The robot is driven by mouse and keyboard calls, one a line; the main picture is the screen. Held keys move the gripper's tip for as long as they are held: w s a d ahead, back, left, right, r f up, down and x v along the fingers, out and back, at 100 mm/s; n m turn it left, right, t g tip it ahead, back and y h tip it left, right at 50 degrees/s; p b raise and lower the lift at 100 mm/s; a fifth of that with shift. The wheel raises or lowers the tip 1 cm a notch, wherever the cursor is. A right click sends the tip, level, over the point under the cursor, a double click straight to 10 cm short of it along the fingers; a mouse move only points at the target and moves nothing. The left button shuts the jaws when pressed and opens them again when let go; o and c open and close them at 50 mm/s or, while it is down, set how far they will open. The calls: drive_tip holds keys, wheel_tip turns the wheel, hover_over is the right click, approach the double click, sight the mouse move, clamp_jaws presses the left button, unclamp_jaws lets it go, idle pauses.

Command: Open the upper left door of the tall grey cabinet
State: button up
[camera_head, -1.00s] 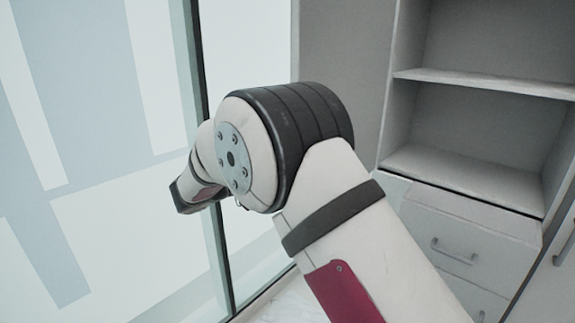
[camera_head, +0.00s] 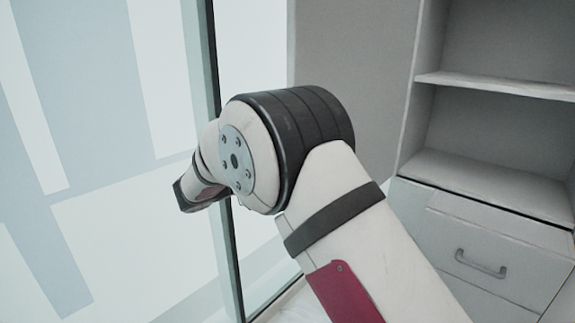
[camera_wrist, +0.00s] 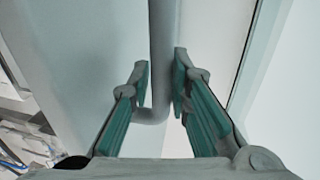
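In the wrist view a round grey bar handle (camera_wrist: 163,40) runs down between the two fingers of my gripper (camera_wrist: 162,80) and bends at its lower end. The fingertips lie close on both sides of the bar, and my gripper looks shut on it. A pale door panel (camera_wrist: 105,35) lies behind the handle. In the head view my arm reaches to the left, and its far end is at the left of the big joint. The fingers and handle are hidden there. I cannot make out the whole tall grey cabinet in either view.
An open shelf unit (camera_head: 432,80) with a drawer (camera_head: 485,245) stands at the right, beside a plain grey panel (camera_head: 345,55). A dark upright frame (camera_head: 212,70) with pale glass runs close behind my arm. Blurred clutter (camera_wrist: 25,140) shows at the wrist view's lower left.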

drive_tip(key=shift+o, duration=1)
drive_tip(key=v, duration=1.2)
